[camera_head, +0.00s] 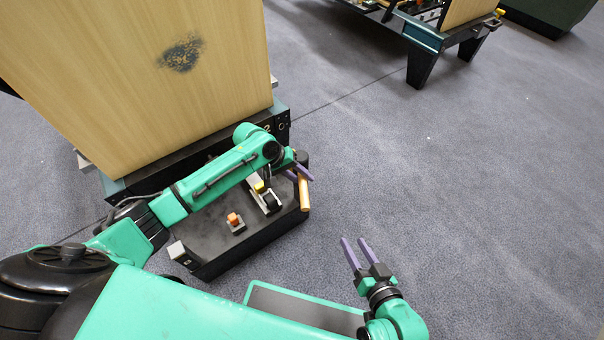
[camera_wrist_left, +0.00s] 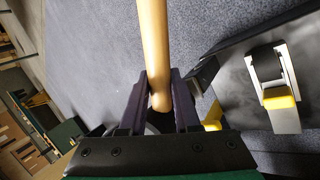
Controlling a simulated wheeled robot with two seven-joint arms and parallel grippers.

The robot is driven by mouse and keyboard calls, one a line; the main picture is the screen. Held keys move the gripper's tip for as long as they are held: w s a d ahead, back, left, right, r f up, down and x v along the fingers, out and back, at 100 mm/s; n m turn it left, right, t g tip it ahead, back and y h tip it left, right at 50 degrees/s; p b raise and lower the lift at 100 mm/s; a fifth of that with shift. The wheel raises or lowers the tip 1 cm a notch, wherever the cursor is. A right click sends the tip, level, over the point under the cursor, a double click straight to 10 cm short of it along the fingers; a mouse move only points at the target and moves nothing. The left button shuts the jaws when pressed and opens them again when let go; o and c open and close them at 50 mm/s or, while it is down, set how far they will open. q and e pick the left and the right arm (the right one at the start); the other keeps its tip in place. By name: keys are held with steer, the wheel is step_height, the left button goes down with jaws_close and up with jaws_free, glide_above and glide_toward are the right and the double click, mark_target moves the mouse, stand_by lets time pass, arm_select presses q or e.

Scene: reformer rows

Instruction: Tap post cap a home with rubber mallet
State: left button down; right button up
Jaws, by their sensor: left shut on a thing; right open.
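My left gripper (camera_head: 299,174) is shut on the light wooden handle (camera_head: 304,194) of the rubber mallet, above the right end of a black box-like platform. In the left wrist view the handle (camera_wrist_left: 154,50) stands between the two dark fingers (camera_wrist_left: 160,100) and runs out of the top of the picture. I cannot make out the mallet head in either view. I cannot pick out post cap a for certain. My right gripper (camera_head: 353,241) is open and empty over the carpet, right of the platform.
The black platform (camera_head: 205,252) bears a small orange-topped piece (camera_head: 235,221) and a metal bracket with a black and yellow part (camera_head: 266,195). A large wooden panel (camera_head: 150,70) rises behind it. Another machine (camera_head: 424,40) stands at the back right. Carpet on the right is clear.

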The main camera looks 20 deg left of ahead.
arm_select(q)
steer(key=r+p, duration=0.1)
steer(key=p, duration=0.4)
steer(key=shift+r, duration=0.3)
steer(key=shift+w+r+p, duration=0.1)
steer(key=shift+r+p, duration=0.1)
steer(key=shift+p, duration=0.25)
step_height(320, 180, down, 6)
steer(key=b, duration=0.4)
step_height(320, 180, up, 9)
steer(key=p, duration=1)
steer(key=shift+r, duration=0.15)
arm_select(e)
step_height(320, 180, up, 11)
steer(key=shift+f, duration=0.15)
